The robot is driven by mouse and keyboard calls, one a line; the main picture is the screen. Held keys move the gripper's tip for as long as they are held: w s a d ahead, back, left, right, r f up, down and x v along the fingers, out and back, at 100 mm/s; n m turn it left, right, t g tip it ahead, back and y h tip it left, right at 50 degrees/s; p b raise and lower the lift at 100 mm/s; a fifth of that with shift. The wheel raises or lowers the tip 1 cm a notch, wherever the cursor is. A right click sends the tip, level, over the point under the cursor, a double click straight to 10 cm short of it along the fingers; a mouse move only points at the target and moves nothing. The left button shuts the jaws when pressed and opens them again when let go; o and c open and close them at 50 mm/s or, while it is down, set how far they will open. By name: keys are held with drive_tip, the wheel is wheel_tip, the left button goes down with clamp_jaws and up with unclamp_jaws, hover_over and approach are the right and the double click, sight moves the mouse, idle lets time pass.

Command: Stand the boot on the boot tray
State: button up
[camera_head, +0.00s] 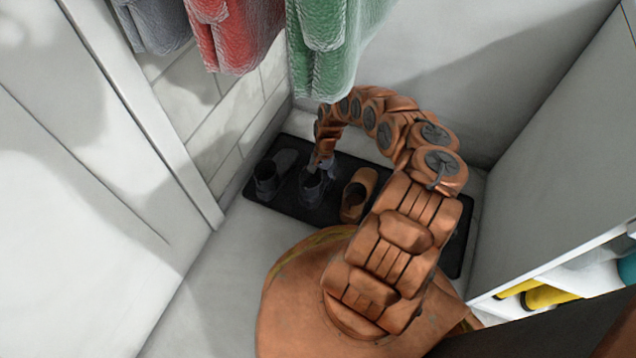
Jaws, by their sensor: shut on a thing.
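The black boot tray (272,212) lies on the floor in the back corner of the closet. My gripper (320,166) reaches down over it and is shut on a dark blue-grey boot (312,190). This boot looks upright, with its opening up, between two other boots. I cannot tell whether its sole touches the tray. The fingertips are small and partly hidden by the boot's rim.
A dark boot (267,182) stands on the tray to the left, and a tan boot (355,200) to the right. Grey, red (240,35) and green coats (325,50) hang above. White walls close in on both sides. Yellow rolled items (550,295) sit at lower right.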

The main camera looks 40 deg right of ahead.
sight(319, 173)
drive_tip(key=shift+f, duration=0.1)
drive_tip(key=o, duration=1.3)
drive_tip(key=shift+c, duration=0.2)
drive_tip(key=p+v, duration=0.5)
drive_tip(key=v, duration=0.7)
